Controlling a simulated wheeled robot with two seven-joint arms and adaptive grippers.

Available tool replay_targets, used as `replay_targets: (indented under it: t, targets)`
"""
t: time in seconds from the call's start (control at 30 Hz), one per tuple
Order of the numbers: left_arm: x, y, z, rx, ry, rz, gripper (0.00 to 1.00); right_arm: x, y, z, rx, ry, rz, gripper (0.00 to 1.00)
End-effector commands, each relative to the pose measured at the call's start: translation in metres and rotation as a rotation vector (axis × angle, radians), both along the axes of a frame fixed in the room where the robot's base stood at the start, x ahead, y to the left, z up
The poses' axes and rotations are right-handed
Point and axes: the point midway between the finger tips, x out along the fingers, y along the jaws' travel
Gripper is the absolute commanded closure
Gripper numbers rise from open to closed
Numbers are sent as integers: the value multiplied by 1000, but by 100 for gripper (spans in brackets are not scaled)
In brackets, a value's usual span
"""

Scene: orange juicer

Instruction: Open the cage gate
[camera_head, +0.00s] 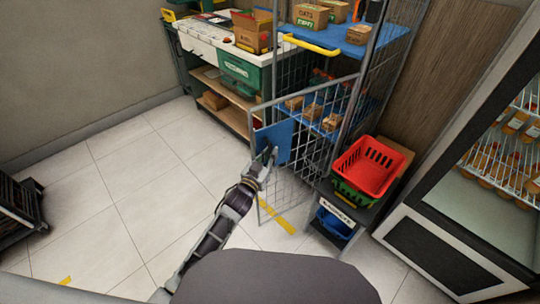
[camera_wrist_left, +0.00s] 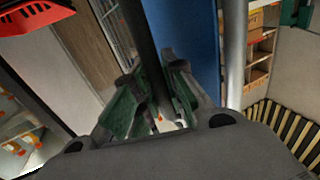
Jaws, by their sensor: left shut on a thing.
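The cage gate (camera_head: 309,157) is a grey wire-mesh door with a blue plate (camera_head: 281,136) on it. It stands out at an angle from the front of the wire cage (camera_head: 376,50), on its left side. My left gripper (camera_head: 267,155) is at the gate by the blue plate. In the left wrist view the fingers (camera_wrist_left: 153,88) are shut on a dark upright bar of the gate (camera_wrist_left: 142,35), with the blue plate (camera_wrist_left: 198,40) just beside it. The exact contact is partly hidden by the fingers. My right gripper is out of view.
A red basket (camera_head: 367,167) stands on a low stand right of the gate. A glass-front fridge (camera_head: 450,225) is at the right. A workbench (camera_head: 205,35) with boxes is behind. A dark rack (camera_head: 22,205) is at the left. The tiled floor (camera_head: 125,200) between is clear.

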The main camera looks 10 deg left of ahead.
Motion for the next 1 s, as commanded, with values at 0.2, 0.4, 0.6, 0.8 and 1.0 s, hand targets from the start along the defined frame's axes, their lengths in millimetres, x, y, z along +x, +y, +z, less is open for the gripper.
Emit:
replay_targets:
  t: [0.2, 0.4, 0.6, 0.8, 1.0]
  targets:
    - [0, 0, 1, 2, -3, 0, 66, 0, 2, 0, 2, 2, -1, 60]
    - [0, 0, 0, 1, -1, 0, 65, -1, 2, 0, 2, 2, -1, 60]
    - [-1, 0, 0, 0, 0, 0, 65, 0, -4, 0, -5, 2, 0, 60]
    - [-7, 3, -1, 0, 1, 0, 65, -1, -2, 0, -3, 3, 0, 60]
    - [-21, 8, -1, -1, 0, 0, 65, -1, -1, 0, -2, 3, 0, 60]
